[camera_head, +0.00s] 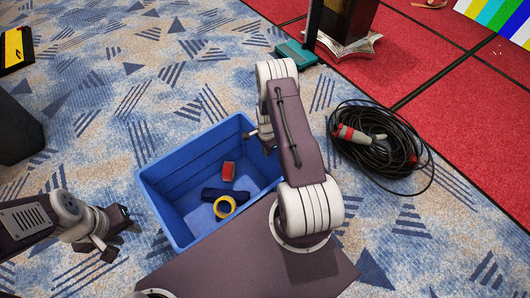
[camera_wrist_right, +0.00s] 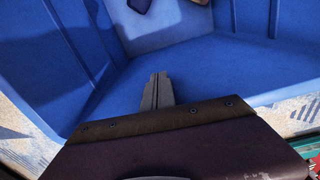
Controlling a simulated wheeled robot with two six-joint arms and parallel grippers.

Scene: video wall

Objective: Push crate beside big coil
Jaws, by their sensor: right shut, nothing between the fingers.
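The blue crate (camera_head: 160,205) stands on the patterned carpet at the front, left of the coil. It also fills most of the right wrist view (camera_wrist_right: 230,75). The big coil (camera_head: 412,172) of black cable lies to the right, apart from the crate, with carpet between them. My right gripper (camera_head: 250,134) is at the crate's far right wall, partly hidden by my arm; in the right wrist view its fingers (camera_wrist_right: 157,90) are together and empty against blue crate surface. Whether they touch it is unclear. My left gripper (camera_head: 122,232) is beside the crate's left side, holding nothing visible; its jaw opening is unclear.
Inside the crate lie a yellow tape roll (camera_head: 225,206), a red item (camera_head: 229,171) and a dark blue item (camera_head: 212,193). A teal object (camera_head: 296,53) and a dark stand with a metal base (camera_head: 345,45) are at the back. Red flooring (camera_head: 470,110) borders the carpet.

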